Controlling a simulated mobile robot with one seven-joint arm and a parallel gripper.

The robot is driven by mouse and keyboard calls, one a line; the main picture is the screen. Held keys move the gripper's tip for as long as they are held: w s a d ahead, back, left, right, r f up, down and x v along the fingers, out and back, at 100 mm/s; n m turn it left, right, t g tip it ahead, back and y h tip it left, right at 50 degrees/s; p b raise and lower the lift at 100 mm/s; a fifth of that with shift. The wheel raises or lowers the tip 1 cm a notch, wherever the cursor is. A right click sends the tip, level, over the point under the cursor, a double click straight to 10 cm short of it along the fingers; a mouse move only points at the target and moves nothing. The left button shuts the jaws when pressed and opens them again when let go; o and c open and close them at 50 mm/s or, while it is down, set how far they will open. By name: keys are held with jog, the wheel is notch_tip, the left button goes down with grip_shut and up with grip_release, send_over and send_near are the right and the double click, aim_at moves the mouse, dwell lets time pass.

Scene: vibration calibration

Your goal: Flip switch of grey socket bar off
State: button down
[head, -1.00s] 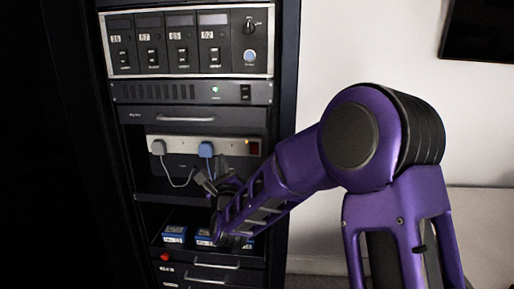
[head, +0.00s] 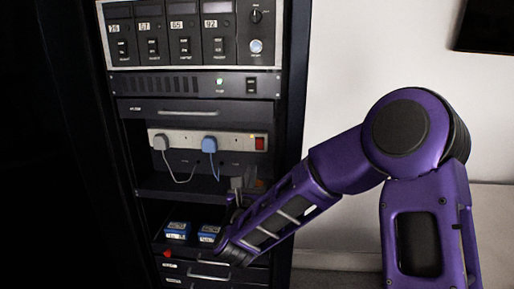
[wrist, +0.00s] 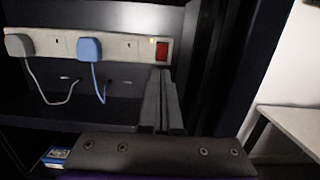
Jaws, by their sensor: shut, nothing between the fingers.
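The grey socket bar (head: 233,142) is fixed along a shelf bay of the rack, and it also shows at the upper left of the wrist view (wrist: 120,47). Its red rocker switch (head: 260,143) is at the bar's right end, with a small lit amber lamp beside it; the switch shows clearly in the wrist view (wrist: 162,52). My gripper (head: 237,185) is shut and empty, below the switch. In the wrist view my fingers (wrist: 163,80) point up with their tips just under the switch. I cannot tell whether they touch the bar.
A white plug (head: 161,142) and a blue plug (head: 209,145) with hanging cables sit in the bar, left of the switch. Blue boxes (head: 177,231) lie in the bay below. The rack's right post (head: 288,130) stands close to my gripper.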

aim_at(258, 141)
jog(key=w, duration=0.4)
jog(key=w+r+p, duration=0.1)
jog(key=w, duration=0.7)
jog(key=shift+w+d+r, duration=0.25)
jog(key=shift+w, duration=0.15)
jog(key=shift+w+r+g, duration=0.25)
jog(key=shift+r+g, duration=0.2)
jog(key=shift+g, duration=0.05)
jog(key=shift+f, duration=0.1)
